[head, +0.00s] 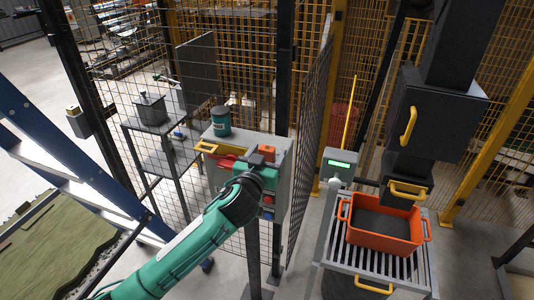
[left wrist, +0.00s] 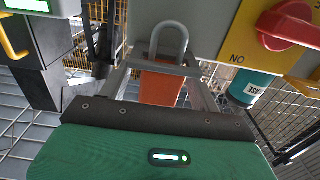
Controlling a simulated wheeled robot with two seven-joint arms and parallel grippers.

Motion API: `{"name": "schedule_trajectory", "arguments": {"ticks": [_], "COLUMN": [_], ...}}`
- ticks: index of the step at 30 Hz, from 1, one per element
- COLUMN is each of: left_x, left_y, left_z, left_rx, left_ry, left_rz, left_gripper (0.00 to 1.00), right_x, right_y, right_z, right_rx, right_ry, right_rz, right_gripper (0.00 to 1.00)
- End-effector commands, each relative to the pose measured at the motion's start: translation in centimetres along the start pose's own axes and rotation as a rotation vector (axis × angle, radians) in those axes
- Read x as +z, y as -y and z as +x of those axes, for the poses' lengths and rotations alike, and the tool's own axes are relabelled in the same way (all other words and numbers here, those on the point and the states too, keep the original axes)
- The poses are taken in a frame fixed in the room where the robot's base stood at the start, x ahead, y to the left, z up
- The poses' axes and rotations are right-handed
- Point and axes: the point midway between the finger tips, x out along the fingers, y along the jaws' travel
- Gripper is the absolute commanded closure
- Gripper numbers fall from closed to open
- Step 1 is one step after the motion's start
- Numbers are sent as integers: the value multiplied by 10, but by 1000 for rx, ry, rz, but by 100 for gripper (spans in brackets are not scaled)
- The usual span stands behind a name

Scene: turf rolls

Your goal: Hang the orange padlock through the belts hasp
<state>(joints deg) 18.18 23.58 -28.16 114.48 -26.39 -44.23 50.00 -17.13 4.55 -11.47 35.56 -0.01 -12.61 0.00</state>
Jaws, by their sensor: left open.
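The orange padlock (left wrist: 160,88) shows in the left wrist view with its grey shackle (left wrist: 170,40) pointing up in front of a grey panel. My left gripper (left wrist: 160,70) is open, with one finger on each side of the padlock's body. A grey bar crosses the body near its top; I cannot tell whether the fingers touch the padlock. In the head view my left gripper (head: 262,157) is at the front of the grey cabinet (head: 281,215) and hides part of it. I cannot make out the belts hasp for certain. My right gripper is not in view.
A red knob (left wrist: 287,25) on a yellow plate is close to the right in the wrist view. A teal canister (head: 221,121) stands on the cabinet. An orange crate (head: 384,232) sits on a slatted stand at right. Mesh fencing stands behind.

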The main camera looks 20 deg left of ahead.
Motion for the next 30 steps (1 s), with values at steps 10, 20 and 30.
{"name": "schedule_trajectory", "arguments": {"ticks": [10,20,30], "left_x": [1,-1,-34], "left_y": [0,0,0], "left_z": [0,0,0], "left_rx": [0,0,0], "left_ry": [1,0,-6], "left_rz": [0,-1,-3], "left_gripper": [76,87,87], "right_x": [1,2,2], "right_y": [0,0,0], "right_z": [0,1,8], "right_rx": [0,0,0], "right_ry": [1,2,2], "right_rz": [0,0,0], "right_gripper": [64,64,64]}}
